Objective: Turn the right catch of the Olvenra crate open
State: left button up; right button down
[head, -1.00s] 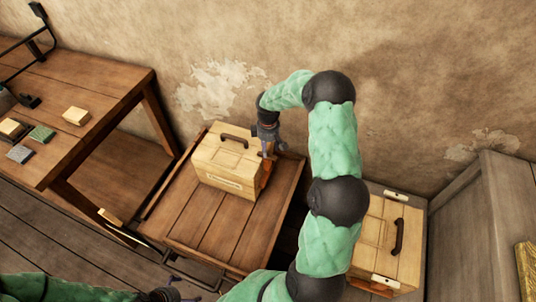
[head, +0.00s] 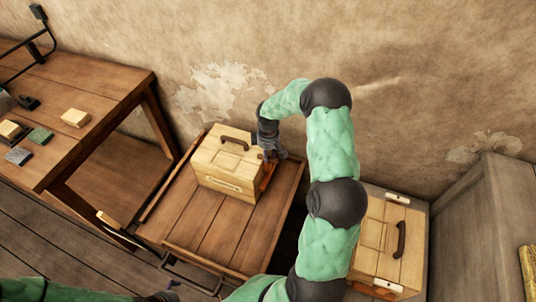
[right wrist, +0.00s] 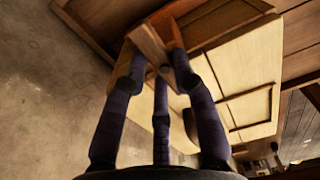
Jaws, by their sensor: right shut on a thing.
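A pale wooden crate (head: 226,170) with a dark brown handle (head: 235,142) stands on a low plank table; the writing on its front label is too small to read. An orange-brown catch (head: 267,178) shows at its right end, partly hidden by my gripper. My right gripper (head: 272,156) is at that end of the crate, shut on the catch. In the right wrist view the fingers (right wrist: 160,72) close around a wooden bar (right wrist: 148,44) beside the crate's pale side (right wrist: 240,65). The catch's exact angle is hard to tell. My left gripper (head: 172,291) is barely visible at the bottom edge.
A second pale crate (head: 375,245) with a dark handle and white end pieces is at the right, behind my right arm. A workbench (head: 95,75) with small blocks stands at the left. A grey cabinet (head: 480,215) is at far right. The low table's front planks (head: 215,240) are clear.

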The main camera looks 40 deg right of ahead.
jog(key=shift+m, duration=0.3)
jog(key=m, duration=0.3)
jog(key=shift+s+m+p, duration=0.1)
jog(key=shift+m+p, duration=0.2)
jog(key=shift+p, duration=0.05)
jog(key=m, duration=0.4)
jog(key=shift+s+m, duration=0.1)
jog(key=shift+m, duration=0.2)
jog(key=m, duration=0.4)
jog(key=shift+s+m, duration=0.1)
jog(key=shift+m, duration=0.2)
jog(key=shift+a+m, duration=0.15)
jog(key=shift+m, duration=2.05)
jog(key=c, duration=1)
grip_release()
